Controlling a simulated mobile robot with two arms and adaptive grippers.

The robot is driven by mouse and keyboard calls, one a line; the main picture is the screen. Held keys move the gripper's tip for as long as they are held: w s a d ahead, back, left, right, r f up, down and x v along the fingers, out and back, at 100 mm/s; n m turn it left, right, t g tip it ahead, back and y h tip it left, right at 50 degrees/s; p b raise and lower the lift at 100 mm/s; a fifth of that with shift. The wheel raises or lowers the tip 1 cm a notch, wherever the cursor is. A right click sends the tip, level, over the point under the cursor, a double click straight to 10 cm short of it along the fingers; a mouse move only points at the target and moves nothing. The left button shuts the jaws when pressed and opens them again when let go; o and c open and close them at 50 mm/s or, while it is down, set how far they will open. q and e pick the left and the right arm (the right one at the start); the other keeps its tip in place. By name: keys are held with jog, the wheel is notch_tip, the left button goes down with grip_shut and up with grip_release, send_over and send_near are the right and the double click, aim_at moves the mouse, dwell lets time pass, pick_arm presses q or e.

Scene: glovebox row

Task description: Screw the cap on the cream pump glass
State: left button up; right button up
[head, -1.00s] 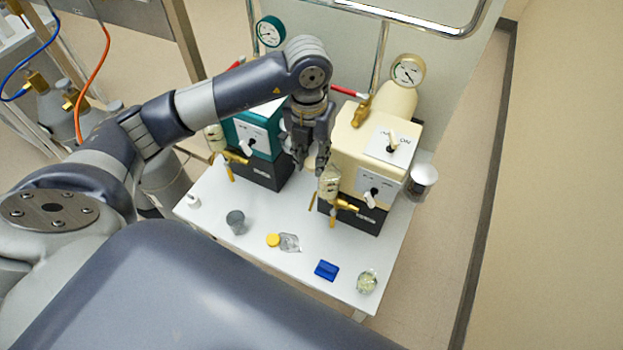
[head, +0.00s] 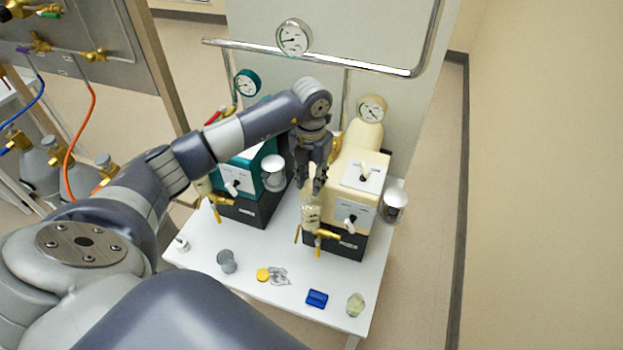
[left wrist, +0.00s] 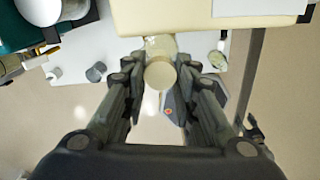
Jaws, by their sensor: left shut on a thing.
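The cream pump (head: 345,205) stands on the right of the white table, with its glass (head: 312,211) at its front left beside brass fittings. My left gripper (head: 319,188) points down right above this glass. In the left wrist view a round cream-coloured cap (left wrist: 160,74) sits between the fingertips, and the gripper is shut on it. Part of the glass (left wrist: 161,45) shows just beyond the cap. The cap is hidden by the fingers in the head view, and I cannot tell how far it is seated. My right gripper is out of view.
The teal pump (head: 238,182) stands left, close to my left forearm. A grey cup (head: 227,261), yellow disc (head: 263,274), crumpled clear piece (head: 280,276), blue block (head: 317,298) and glass beaker (head: 355,304) lie along the front of the white table (head: 210,235).

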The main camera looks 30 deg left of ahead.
pick_arm(q)
jog(key=shift+f+b, duration=0.55)
jog(key=shift+f, duration=0.5)
jog(key=shift+f+b, duration=0.7)
jog(key=shift+b, duration=0.1)
jog(key=shift+f+b, duration=0.45)
jog(key=shift+f, duration=0.2)
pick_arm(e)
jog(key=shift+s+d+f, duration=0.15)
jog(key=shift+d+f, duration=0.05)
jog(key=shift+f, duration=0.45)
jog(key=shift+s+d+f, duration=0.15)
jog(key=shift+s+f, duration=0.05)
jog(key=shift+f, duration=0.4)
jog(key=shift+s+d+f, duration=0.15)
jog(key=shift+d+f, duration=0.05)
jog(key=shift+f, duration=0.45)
pick_arm(q)
jog(key=shift+f, duration=0.15)
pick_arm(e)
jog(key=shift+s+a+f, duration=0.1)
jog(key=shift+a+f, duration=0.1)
pick_arm(q)
jog(key=shift+f+b, duration=0.35)
jog(key=shift+b, duration=0.15)
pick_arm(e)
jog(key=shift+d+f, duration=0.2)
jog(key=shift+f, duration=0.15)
